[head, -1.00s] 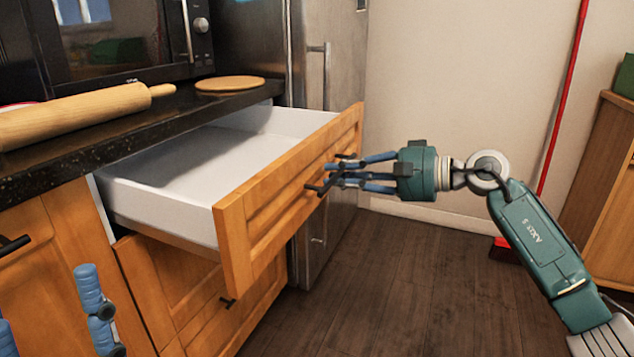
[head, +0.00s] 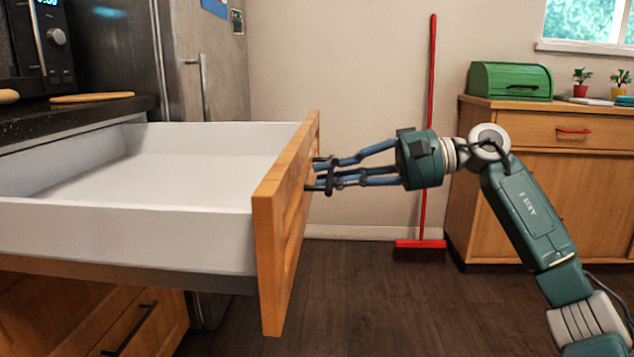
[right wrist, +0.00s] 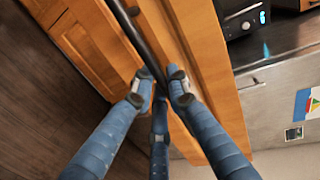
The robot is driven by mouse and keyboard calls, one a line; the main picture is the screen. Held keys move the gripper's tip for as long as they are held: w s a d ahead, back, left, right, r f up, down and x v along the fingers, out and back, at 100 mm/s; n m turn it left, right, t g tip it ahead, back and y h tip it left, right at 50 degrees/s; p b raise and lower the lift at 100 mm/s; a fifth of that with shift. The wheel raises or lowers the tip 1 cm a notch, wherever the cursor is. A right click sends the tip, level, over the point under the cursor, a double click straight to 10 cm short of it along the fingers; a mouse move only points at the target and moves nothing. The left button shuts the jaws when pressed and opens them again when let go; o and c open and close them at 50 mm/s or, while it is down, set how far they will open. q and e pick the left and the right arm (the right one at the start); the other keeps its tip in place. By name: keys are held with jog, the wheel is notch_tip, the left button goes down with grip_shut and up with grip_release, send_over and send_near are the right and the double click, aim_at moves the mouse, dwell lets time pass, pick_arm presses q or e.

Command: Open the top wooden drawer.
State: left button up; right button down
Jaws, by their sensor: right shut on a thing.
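The top wooden drawer (head: 287,225) is pulled far out of the counter in the head view. Its white inside is empty. My right gripper (head: 325,178) is at the outer face of the drawer front, with its fingers around the black handle. In the right wrist view the fingers (right wrist: 160,92) are shut on the dark handle bar (right wrist: 139,42), which runs along the wooden front. My left gripper is not in the head view now.
A lower drawer with a black handle (head: 130,330) is shut beneath. A steel fridge (head: 203,70) stands behind the drawer. A red broom (head: 420,243) leans on the wall, left of a wooden cabinet (head: 540,185) with a green bread box (head: 510,80). The floor (head: 370,300) in front is clear.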

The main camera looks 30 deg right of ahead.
jog(key=shift+d+r, duration=0.15)
jog(key=shift+r, duration=0.05)
jog(key=c, duration=1.8)
grip_release()
jog(key=shift+f, duration=0.1)
jog(key=v, duration=1.2)
